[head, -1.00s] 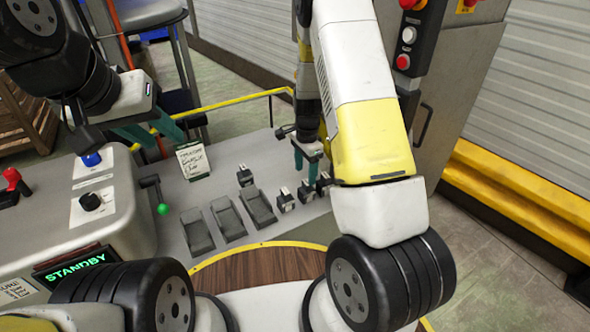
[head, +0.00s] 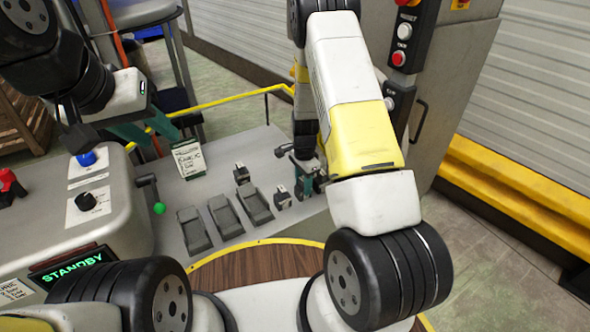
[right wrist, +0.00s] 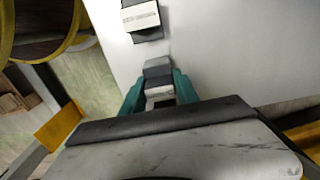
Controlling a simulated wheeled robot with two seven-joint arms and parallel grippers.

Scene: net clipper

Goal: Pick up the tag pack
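Several small dark packs with pale labels stand on the grey table; one pack (head: 241,174) is behind the trays and another (head: 282,197) is closer to my right gripper. My right gripper (head: 308,178) is low over the table, partly hidden by my arm. In the right wrist view its teal fingers (right wrist: 158,92) are apart, on either side of a grey and black pack (right wrist: 158,70). I cannot tell whether they touch it. Another pack (right wrist: 141,17) with a white label lies beyond. My left gripper (head: 148,130) is open and empty above the back left of the table.
Several dark grey trays (head: 226,217) lie in a row on the table. A sign card (head: 189,159) stands behind them. A console with a green-knobbed lever (head: 159,208) and a STANDBY display (head: 73,268) is at left. A grey cabinet (head: 455,70) stands at right.

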